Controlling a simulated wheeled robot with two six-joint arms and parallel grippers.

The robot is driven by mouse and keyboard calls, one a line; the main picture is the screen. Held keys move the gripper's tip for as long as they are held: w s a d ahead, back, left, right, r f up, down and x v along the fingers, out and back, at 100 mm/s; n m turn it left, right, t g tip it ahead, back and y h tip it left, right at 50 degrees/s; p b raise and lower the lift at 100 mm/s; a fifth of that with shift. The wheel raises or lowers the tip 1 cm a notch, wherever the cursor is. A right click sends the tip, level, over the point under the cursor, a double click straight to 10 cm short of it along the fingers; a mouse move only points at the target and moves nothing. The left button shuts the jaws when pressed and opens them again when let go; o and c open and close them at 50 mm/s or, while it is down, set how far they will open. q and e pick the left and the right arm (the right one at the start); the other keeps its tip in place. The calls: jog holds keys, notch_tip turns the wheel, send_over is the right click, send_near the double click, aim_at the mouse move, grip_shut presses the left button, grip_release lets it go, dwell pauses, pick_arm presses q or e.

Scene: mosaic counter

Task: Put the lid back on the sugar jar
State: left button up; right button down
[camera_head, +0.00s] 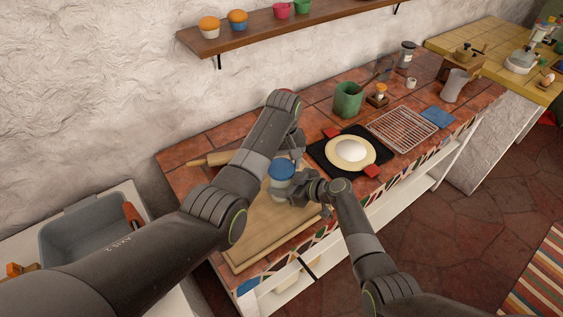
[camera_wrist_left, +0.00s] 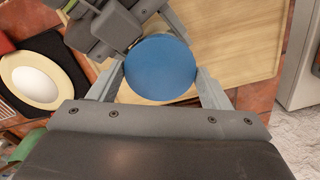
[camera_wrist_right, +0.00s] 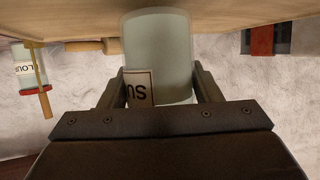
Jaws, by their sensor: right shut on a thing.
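The sugar jar (camera_head: 277,190) is a pale jar standing on the cutting board; its label, partly reading "SU", shows in the right wrist view (camera_wrist_right: 138,88). My right gripper (camera_head: 302,188) is shut on the jar's body from the side. The round blue lid (camera_head: 282,169) is at the jar's top, and it also shows in the left wrist view (camera_wrist_left: 160,68). My left gripper (camera_wrist_left: 160,72) has its fingers spread on both sides of the lid, very close to its edge. Whether the lid is fully seated is hidden.
The wooden cutting board (camera_head: 245,243) lies under the jar. A rolling pin (camera_head: 208,160) is behind my left arm. A plate (camera_head: 336,161) rests on a black mat right of the jar, with a wire rack (camera_head: 402,130) beyond. A jar with a red lid (camera_wrist_right: 30,70) shows in the right wrist view.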

pick_arm(q)
jog(key=shift+c, duration=1.2)
jog(key=o, duration=0.9)
jog(key=shift+r, duration=2.3)
jog(key=shift+c, duration=0.3)
notch_tip(320, 180, up, 4)
jog(key=shift+s+d+f, duration=0.1)
jog(key=shift+f, duration=0.15)
pick_arm(e)
jog(key=shift+r, duration=0.1)
